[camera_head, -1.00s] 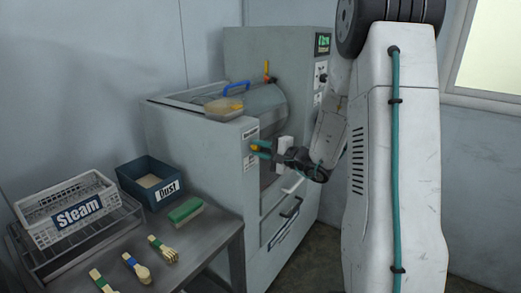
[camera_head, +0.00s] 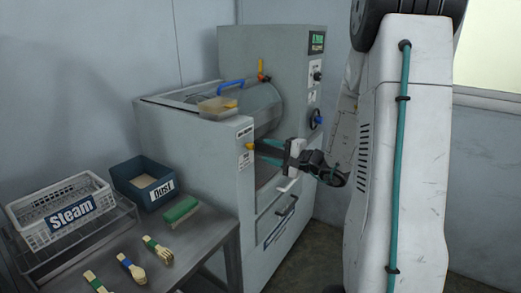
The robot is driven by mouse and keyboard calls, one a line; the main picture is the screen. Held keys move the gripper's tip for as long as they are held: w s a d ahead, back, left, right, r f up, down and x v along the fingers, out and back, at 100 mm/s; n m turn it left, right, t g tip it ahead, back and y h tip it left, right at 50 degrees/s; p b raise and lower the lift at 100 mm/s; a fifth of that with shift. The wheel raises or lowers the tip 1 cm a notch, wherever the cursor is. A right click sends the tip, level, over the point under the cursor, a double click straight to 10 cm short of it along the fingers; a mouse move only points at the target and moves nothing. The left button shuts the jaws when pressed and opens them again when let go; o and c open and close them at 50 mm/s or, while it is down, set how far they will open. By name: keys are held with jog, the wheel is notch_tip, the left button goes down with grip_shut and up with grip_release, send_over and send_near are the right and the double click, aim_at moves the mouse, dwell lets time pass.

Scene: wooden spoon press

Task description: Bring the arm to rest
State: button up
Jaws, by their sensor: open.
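My gripper (camera_head: 268,152) is at the front of the grey press machine (camera_head: 200,165), near its upper front opening. Its teal-tipped fingers point left and are apart, with nothing seen between them. A yellow knob (camera_head: 250,146) on the machine front is just left of the fingertips; I cannot tell whether they touch. My white arm hangs down the right side of the view and hides part of the wall and floor.
A shallow tray (camera_head: 216,108) sits on the machine. Floor shows front right.

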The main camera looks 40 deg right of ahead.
jog(key=shift+v, duration=0.9)
